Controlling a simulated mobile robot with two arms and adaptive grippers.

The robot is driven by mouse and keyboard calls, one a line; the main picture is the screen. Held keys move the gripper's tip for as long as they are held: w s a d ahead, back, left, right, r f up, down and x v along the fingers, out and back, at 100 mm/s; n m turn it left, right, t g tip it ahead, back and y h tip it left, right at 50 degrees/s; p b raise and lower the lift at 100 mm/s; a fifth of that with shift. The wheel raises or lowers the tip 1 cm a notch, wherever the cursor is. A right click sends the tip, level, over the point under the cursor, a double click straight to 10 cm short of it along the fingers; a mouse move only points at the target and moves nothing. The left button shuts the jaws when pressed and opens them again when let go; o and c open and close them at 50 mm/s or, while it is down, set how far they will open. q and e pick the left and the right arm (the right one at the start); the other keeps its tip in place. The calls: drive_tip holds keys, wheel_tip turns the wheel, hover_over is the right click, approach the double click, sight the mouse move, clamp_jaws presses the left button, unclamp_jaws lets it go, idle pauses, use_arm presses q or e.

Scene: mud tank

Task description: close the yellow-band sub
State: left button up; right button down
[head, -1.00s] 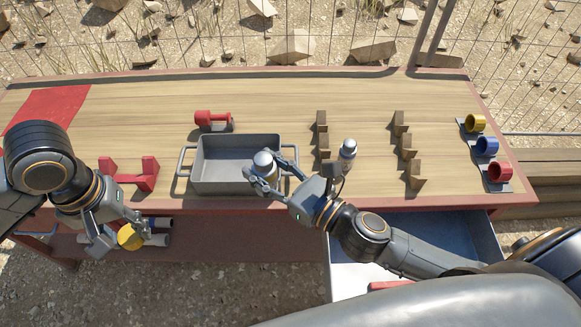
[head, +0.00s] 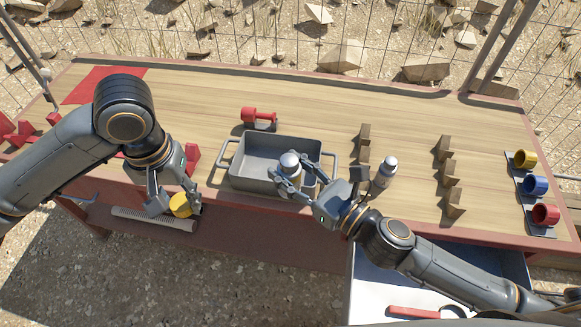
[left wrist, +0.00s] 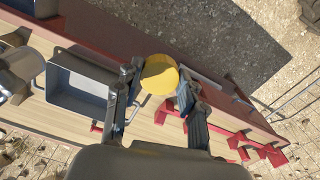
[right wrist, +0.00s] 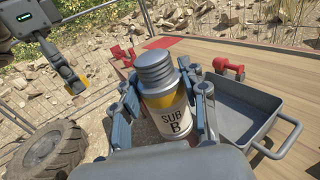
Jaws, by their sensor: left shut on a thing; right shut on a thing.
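The yellow-band sub is a white and grey cylinder marked "SUB B" (right wrist: 175,120), with a yellow band and a bare grey ridged top. My right gripper (right wrist: 168,108) is shut around its body and holds it roughly upright. In the head view the sub (head: 290,160) appears over the front right part of the grey tray. My left gripper (head: 172,203) is shut on a yellow cap (head: 181,205), in front of the table edge, left of the sub and apart from it. The cap (left wrist: 159,75) also shows between the left fingers; its inside is hidden.
The grey tray (head: 236,172) stands mid-table, with a red dumbbell-shaped piece (head: 259,117) behind it. Another silver-topped cylinder (head: 387,165) is beside the wooden blocks (head: 446,172). Yellow, blue and red cups (head: 535,185) line the right end. An open drawer (head: 395,285) juts out at front right.

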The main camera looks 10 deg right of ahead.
use_arm(q)
drive_tip(key=w+d+r+m, duration=0.4)
drive_tip(key=d+r, duration=0.2)
drive_tip(key=d, duration=0.6)
wheel_tip(320, 180, up, 6)
drive_tip(key=m, duration=0.3)
hover_over(290, 159)
drive_tip(key=shift+f, duration=0.15)
drive_tip(key=shift+f, duration=0.1)
drive_tip(key=shift+f, duration=1.95)
drive_tip(key=shift+f, duration=0.9)
drive_tip(key=shift+f, duration=0.55)
